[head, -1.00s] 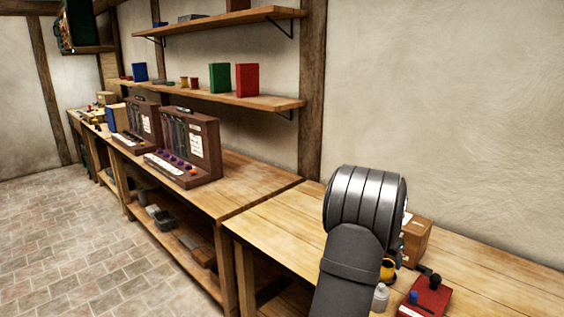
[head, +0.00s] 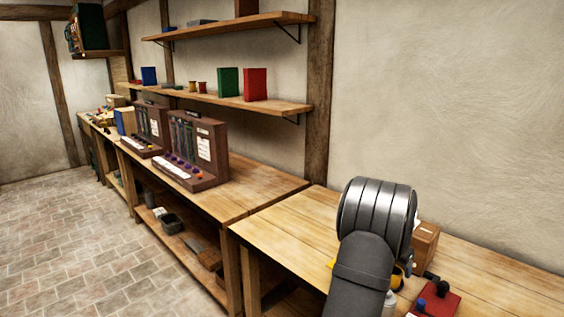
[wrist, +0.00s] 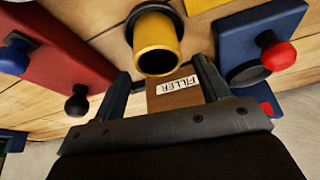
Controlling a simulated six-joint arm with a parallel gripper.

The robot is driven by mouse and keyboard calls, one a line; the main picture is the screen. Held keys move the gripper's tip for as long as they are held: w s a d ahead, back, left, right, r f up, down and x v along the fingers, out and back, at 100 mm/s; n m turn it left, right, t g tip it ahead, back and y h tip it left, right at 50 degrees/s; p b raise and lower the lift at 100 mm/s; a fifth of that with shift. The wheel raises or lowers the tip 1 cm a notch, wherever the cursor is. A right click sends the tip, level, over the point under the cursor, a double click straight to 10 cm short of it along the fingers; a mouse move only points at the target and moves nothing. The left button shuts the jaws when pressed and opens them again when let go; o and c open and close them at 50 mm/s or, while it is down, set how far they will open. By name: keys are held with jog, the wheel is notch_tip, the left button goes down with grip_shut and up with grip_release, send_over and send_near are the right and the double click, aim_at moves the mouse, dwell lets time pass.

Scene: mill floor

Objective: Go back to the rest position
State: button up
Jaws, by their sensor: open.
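My gripper (wrist: 161,68) is open in the wrist view, its two dark fingers spread with nothing held between them. A yellow cylinder (wrist: 157,45) with an open end shows ahead of the fingers. A brown box marked FILLER (wrist: 176,90) shows between and beyond them, apparently not gripped. In the head view, my grey arm is bent over the near bench, and it hides the gripper.
A red box with blue and black knobs (wrist: 62,45) is left in the wrist view, a blue box with a red ball knob (wrist: 240,30) right. In the head view, the brown box (head: 425,243) stands behind my arm. The near bench (head: 290,228) is clear left of it.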

notch_tip(320, 180, down, 3)
jog(key=shift+f, duration=0.1)
jog(key=v, duration=1.2)
jog(key=x, duration=1.1)
jog(key=shift+d+f, duration=0.15)
jog(key=shift+f, duration=0.15)
notch_tip(320, 180, up, 5)
jog(key=shift+d+f, duration=0.1)
jog(key=shift+f, duration=0.05)
jog(key=s+d+r, duration=0.6)
jog(key=s+r, duration=0.1)
jog(key=s, duration=0.3)
jog(key=w+a+f+m+g, duration=0.1)
jog(key=w+a+f+m, duration=0.1)
jog(key=a, duration=0.7)
jog(key=w+a+f+m+g+h, duration=0.1)
jog(key=a+f+m, duration=0.3)
jog(key=a, duration=0.5)
jog(key=shift+w+a+m+g, duration=0.2)
jog(key=shift+w+m+g, duration=0.3)
jog(key=shift+w+m, duration=0.45)
jog(key=shift+o, duration=0.2)
jog(key=shift+s, duration=0.2)
